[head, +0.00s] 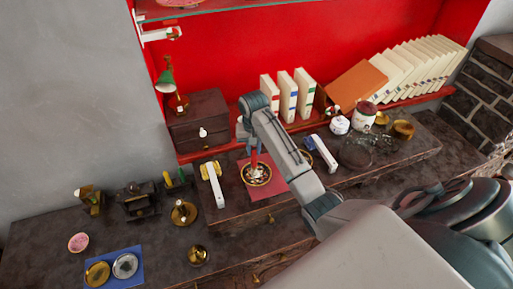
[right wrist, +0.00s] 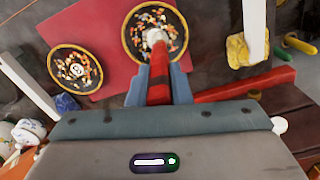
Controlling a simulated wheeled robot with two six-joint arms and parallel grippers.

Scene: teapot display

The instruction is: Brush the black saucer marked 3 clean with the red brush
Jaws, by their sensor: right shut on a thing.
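My right gripper (head: 248,142) is shut on the red brush (head: 254,158), which points down. In the right wrist view, the gripper (right wrist: 158,82) has the brush's red handle (right wrist: 158,92) between its fingers, and the pale brush tip is over a black saucer with a gold rim (right wrist: 128,40). That saucer is strewn with crumbs; I cannot read a number on it. In the head view, the same saucer (head: 269,179) lies under the brush. A second crumb-strewn black saucer (right wrist: 53,62) has a round white label, its digit unclear. My left gripper is out of view.
Both saucers lie on a red mat (right wrist: 95,25). A wooden box (head: 205,120) and books (head: 288,95) stand behind. Glassware (head: 375,142) is at the right.

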